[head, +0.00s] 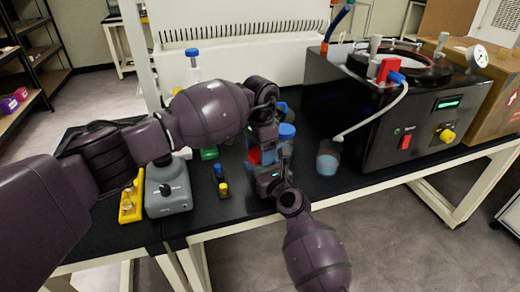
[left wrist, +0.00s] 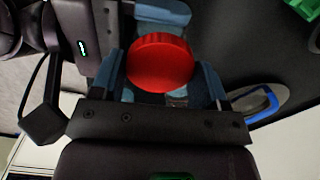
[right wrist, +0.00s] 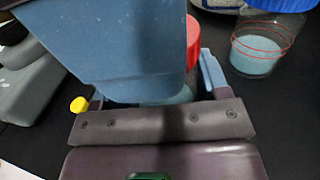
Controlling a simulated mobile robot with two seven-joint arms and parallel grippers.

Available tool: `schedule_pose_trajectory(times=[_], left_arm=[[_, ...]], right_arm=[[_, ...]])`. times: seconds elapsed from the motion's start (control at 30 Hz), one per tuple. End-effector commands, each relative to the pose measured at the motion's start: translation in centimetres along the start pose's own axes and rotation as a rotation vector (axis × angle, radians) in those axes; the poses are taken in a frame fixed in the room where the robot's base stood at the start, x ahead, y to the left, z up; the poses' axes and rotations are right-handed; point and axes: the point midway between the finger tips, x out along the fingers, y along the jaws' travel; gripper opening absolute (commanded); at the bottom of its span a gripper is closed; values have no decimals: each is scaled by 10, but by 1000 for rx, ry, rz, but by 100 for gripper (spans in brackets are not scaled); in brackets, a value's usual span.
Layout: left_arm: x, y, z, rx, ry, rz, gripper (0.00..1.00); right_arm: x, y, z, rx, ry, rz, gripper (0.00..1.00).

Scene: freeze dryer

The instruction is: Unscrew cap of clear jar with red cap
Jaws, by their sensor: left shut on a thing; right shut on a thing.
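The clear jar (right wrist: 186,94) with the red cap (right wrist: 193,42) stands between my grippers over the black table. Its red cap also shows in the head view (head: 254,156) and seen from above in the left wrist view (left wrist: 160,62). My left gripper (left wrist: 163,78) comes from above, its blue fingers on either side of the red cap, shut on it. My right gripper (right wrist: 160,92) comes from the table's front side, shut on the jar body. A large blue finger hides much of the jar in the right wrist view. Whether the cap has turned cannot be told.
A blue-capped jar (right wrist: 262,40) stands close behind. The black freeze dryer (head: 375,115) and a vessel with blue contents (head: 328,158) stand to the right. A grey device (head: 168,188), yellow rack (head: 131,200) and small blue and yellow-capped vials (head: 221,180) stand to the left.

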Motion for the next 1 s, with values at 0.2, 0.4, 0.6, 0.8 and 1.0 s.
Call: schedule_pose_trajectory(times=[0.2, 0.4, 0.6, 0.8, 1.0], left_arm=[[0, 1, 0, -47, 2, 4, 40], [0, 1, 0, -46, 1, 3, 40], [0, 0, 0, -46, 1, 3, 94], [0, 0, 1, -46, 0, 2, 94], [-13, 0, 0, -45, 1, 2, 94]], right_arm=[[1, 2, 0, 0, 1, 4, 2], [1, 2, 0, 0, 0, 4, 2], [0, 2, 0, 0, 0, 3, 2], [0, 1, 0, 0, 0, 2, 2], [0, 1, 0, 0, 0, 2, 2]])
